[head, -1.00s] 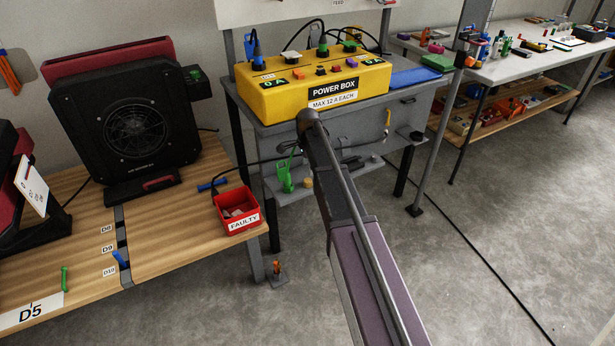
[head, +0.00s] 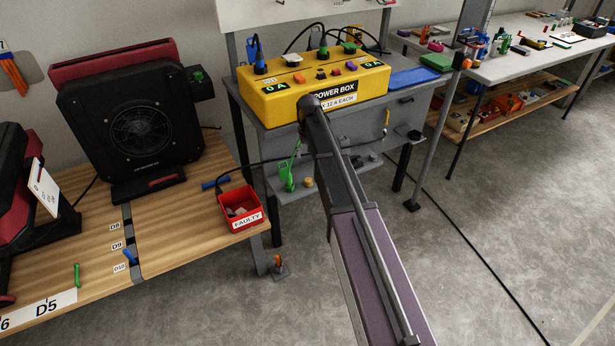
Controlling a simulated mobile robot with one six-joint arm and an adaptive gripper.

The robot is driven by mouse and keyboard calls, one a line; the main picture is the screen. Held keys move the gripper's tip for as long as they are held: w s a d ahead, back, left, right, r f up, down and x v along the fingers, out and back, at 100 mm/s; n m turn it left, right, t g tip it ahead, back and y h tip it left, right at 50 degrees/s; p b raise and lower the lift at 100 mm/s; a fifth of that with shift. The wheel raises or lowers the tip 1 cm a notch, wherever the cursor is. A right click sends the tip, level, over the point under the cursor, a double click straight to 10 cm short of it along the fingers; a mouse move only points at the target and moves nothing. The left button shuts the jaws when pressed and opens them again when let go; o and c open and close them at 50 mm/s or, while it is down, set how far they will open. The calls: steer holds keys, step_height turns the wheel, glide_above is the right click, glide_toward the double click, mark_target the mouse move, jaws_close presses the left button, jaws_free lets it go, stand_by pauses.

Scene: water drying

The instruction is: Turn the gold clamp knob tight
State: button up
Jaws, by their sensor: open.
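I cannot pick out a gold clamp knob for certain. A small gold-yellow round piece (head: 308,182) sits on the lower shelf of the grey bench, beside a green upright tool (head: 287,175). It is too small to tell whether it is the knob. My arm reaches up from the bottom of the head view, and its dark rounded joint covers part of the yellow power box front. My gripper does not show; the arm beyond that joint is hidden.
The yellow power box (head: 290,102) stands on the grey bench. A red FAULTY bin (head: 243,222) and a black fan (head: 140,130) stand on the wooden table at left. A grey post (head: 434,150) rises right of the bench. The floor at right is mostly clear.

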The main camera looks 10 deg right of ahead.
mark_target(308, 180)
steer(key=n, duration=0.1)
steer(key=r+n, duration=0.1)
steer(key=n, duration=0.1)
steer(key=shift+r+p, duration=0.1)
steer(key=shift+p, duration=0.3)
steer(key=shift+f, duration=0.2)
step_height(308, 180, down, 13)
steer(key=b, duration=1.3)
steer(key=shift+f+b, duration=0.2)
steer(key=shift+b, duration=0.2)
jaws_close()
steer(key=shift+a, duration=0.4)
steer(key=shift+d, duration=0.3)
